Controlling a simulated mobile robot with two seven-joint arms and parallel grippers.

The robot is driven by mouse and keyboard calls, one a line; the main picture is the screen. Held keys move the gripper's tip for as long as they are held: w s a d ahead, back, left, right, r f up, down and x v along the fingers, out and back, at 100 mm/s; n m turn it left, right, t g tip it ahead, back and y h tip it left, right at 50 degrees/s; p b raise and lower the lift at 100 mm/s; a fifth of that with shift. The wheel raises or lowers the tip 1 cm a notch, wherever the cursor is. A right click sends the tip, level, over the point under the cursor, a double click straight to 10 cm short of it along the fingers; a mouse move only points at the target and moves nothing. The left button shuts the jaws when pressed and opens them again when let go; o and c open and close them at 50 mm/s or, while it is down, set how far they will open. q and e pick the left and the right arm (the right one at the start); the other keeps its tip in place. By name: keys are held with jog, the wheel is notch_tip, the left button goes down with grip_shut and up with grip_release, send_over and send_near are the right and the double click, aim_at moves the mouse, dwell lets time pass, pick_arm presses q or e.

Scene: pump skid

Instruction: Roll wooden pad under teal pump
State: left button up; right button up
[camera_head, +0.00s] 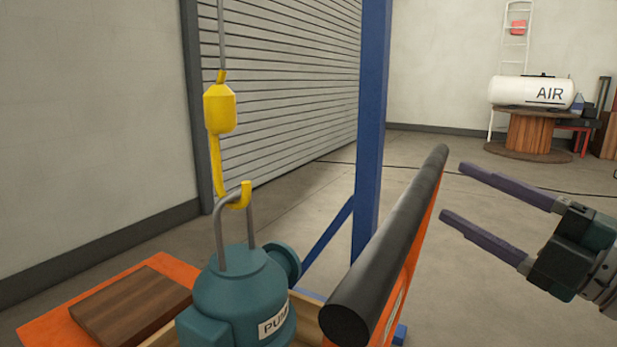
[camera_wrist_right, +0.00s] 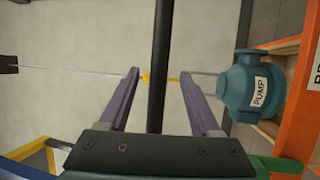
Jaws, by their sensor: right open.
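The teal pump (camera_head: 235,305) is upright, its lifting loop on a yellow hook (camera_head: 238,197); its base is cut off, so I cannot tell whether it rests on anything. It also shows sideways in the right wrist view (camera_wrist_right: 250,88). A brown wooden pad (camera_head: 132,303) lies flat on an orange surface (camera_head: 42,328) left of the pump. My right gripper (camera_head: 454,192) is open and empty, right of a black padded bar (camera_head: 390,240), fingers pointing toward it but apart from it. In the right wrist view a dark bar (camera_wrist_right: 158,50) lies between the fingers (camera_wrist_right: 160,74). My left gripper is out of view.
The black bar tops an orange frame (camera_head: 412,250) beside the pump. A blue post (camera_head: 370,120) stands behind it. A light wooden edge (camera_head: 308,315) borders the pump. A white air tank (camera_head: 520,91) on a wooden spool (camera_head: 530,135) is far back. The right floor is open.

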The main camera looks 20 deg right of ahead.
jog(key=x, duration=0.9)
jog(key=shift+w+a+r, duration=0.1)
jog(key=shift+w, duration=0.05)
jog(key=shift+c, duration=0.3)
grip_shut()
dwell(0.8)
